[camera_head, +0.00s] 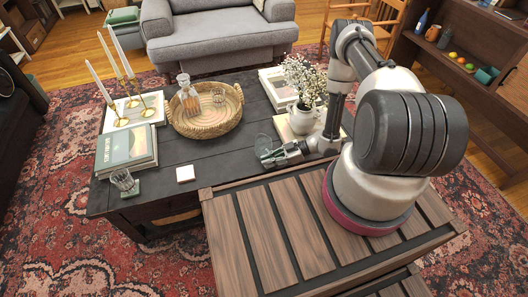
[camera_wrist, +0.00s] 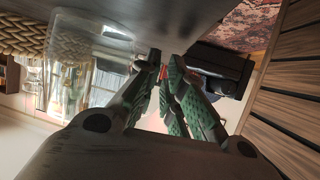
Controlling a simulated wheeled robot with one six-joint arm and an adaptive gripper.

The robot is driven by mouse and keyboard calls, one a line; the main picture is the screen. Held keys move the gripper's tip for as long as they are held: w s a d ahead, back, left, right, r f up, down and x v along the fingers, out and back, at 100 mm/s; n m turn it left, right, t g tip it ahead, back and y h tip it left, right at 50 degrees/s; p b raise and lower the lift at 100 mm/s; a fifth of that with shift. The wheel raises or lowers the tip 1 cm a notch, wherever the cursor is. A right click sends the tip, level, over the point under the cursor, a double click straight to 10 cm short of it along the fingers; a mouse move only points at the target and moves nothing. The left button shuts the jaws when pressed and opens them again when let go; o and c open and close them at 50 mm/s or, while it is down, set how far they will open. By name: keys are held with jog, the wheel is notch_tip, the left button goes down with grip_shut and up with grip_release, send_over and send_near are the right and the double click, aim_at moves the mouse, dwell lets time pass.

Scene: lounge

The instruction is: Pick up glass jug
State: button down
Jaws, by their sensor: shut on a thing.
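A clear glass jug (camera_head: 263,143) is on the dark coffee table, at the tip of my gripper (camera_head: 268,158). In the wrist view the jug (camera_wrist: 72,75) is a large see-through shape left of my fingers. My gripper (camera_wrist: 163,85) reaches in low from the right, with its green-padded fingers close together. It is shut on the jug, but the part between the fingers is hard to make out. I cannot tell whether the jug is clear of the table top.
A woven tray (camera_head: 234,123) with a decanter (camera_head: 187,95) stands behind. A white flower vase (camera_head: 303,118) is close on the right. Books (camera_head: 127,150), candle holders (camera_head: 118,122) and a tumbler (camera_head: 123,181) are on the left.

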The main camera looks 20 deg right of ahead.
jog(key=shift+r, duration=0.15)
jog(key=shift+r, duration=4.85)
